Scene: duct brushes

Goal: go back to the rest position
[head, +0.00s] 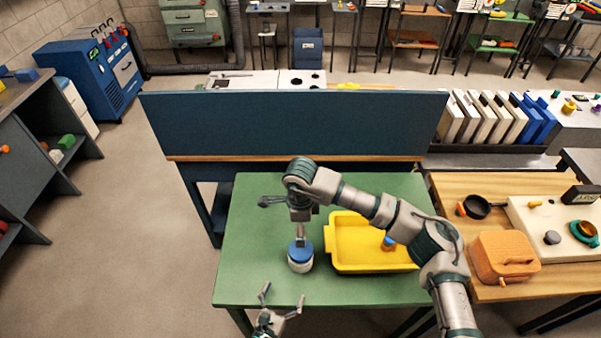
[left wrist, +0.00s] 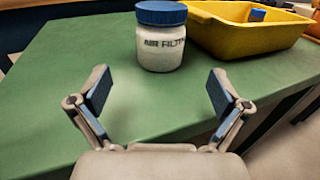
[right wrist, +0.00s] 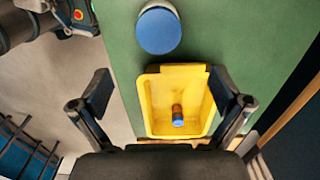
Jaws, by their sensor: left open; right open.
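My right gripper (head: 283,220) is open and points down above the table, beside the jar. In the right wrist view nothing is between its fingers; the jar lid (right wrist: 159,30) lies beyond them.
A blue panel (head: 290,125) stands behind the table. On the right, a wooden table (head: 450,186) holds an orange case (head: 503,257), a black pan (head: 477,207) and a pale unit. The floor left of the green table is clear.

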